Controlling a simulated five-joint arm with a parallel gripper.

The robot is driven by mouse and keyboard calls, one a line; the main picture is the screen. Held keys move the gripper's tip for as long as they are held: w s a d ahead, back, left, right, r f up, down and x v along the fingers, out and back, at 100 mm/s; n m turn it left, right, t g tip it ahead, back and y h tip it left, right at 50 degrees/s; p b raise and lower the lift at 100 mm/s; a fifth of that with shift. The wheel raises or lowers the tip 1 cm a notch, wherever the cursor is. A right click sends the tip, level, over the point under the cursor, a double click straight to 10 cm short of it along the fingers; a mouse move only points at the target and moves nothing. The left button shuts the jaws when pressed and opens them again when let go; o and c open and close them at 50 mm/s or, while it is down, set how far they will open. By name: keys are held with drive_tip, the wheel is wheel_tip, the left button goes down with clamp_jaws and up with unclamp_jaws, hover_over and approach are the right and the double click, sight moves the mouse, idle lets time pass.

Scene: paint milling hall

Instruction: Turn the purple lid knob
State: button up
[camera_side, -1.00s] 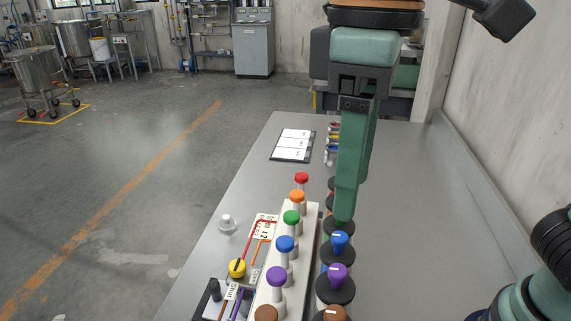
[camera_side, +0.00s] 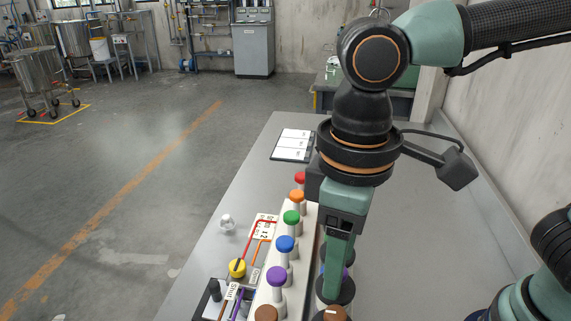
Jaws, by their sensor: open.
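The purple lid knob (camera_side: 347,271) sits on a round black lid (camera_side: 347,293) in the right-hand row. Only slivers of the knob show, because my gripper covers most of it. My gripper (camera_side: 333,292) points down at this lid, its green fingers low over the knob. The jaws are open; whether they touch the knob cannot be told from this side.
A white rail to the left carries red, orange, green, blue, purple (camera_side: 276,276) and brown knobs on posts. A brown lid knob (camera_side: 335,314) is close in front. The bench's right side is clear.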

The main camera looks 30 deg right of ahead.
drive_tip(key=shift+f, duration=0.2)
clamp_jaws()
drive_tip(key=shift+n, duration=0.3)
drive_tip(key=n, duration=0.9)
idle(0.6)
drive_tip(key=shift+r, duration=0.1)
